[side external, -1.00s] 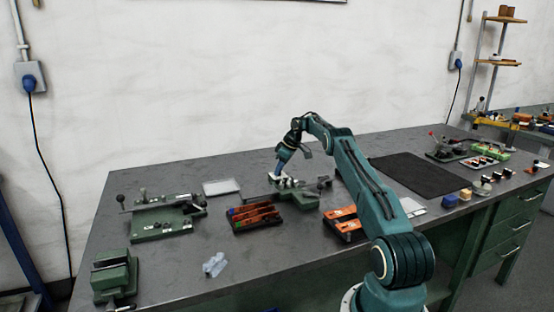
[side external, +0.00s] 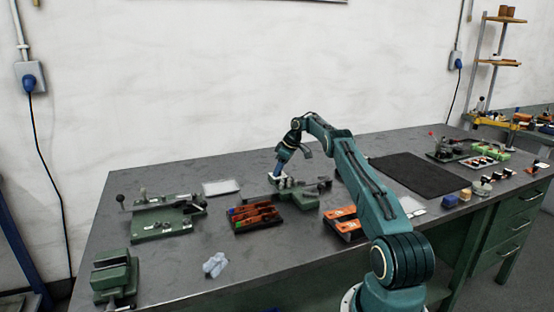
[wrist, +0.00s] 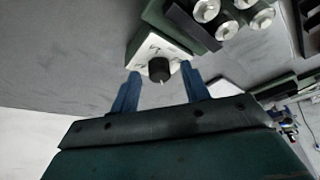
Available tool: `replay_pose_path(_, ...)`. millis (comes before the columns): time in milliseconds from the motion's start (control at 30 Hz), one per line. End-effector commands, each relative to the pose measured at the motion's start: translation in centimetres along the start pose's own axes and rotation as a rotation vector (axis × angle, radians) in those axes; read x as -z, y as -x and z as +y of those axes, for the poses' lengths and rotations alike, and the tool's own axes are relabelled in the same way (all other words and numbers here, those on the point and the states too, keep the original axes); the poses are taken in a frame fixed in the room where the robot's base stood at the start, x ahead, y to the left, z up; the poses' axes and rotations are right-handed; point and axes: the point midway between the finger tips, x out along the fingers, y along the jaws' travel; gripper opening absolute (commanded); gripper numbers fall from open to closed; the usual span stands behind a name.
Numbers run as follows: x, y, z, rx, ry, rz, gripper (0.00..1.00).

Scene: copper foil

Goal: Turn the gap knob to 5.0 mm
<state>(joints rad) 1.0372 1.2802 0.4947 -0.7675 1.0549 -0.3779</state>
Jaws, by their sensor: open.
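The gap knob (wrist: 159,70) is a small black cylinder on a white dial plate (wrist: 143,50) with dark marks, in the wrist view. Its setting is too small to read. The plate is at the end of a green machine (side external: 300,192), which stands near the back middle of the bench in the side view. My gripper (wrist: 162,82) has two blue fingers, apart, one on each side of the knob in the picture. I cannot tell whether they touch it. In the side view my gripper (side external: 278,172) points down at the machine's left end, and the knob is hidden there.
Silvery rollers (wrist: 230,10) sit on the machine close to the dial. An orange-filled tray (side external: 254,218) lies in front of the machine. A flat pale plate (side external: 221,187) and another green device (side external: 163,218) are to the left. A black mat (side external: 420,176) lies to the right.

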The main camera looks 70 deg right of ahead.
Motion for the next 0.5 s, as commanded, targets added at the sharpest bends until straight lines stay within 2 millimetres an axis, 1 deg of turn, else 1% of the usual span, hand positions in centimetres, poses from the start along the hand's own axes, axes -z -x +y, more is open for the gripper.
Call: replay_pose_path(500, 0.05, 0.03, -0.1, -0.017, -0.044, 0.0, 0.46)
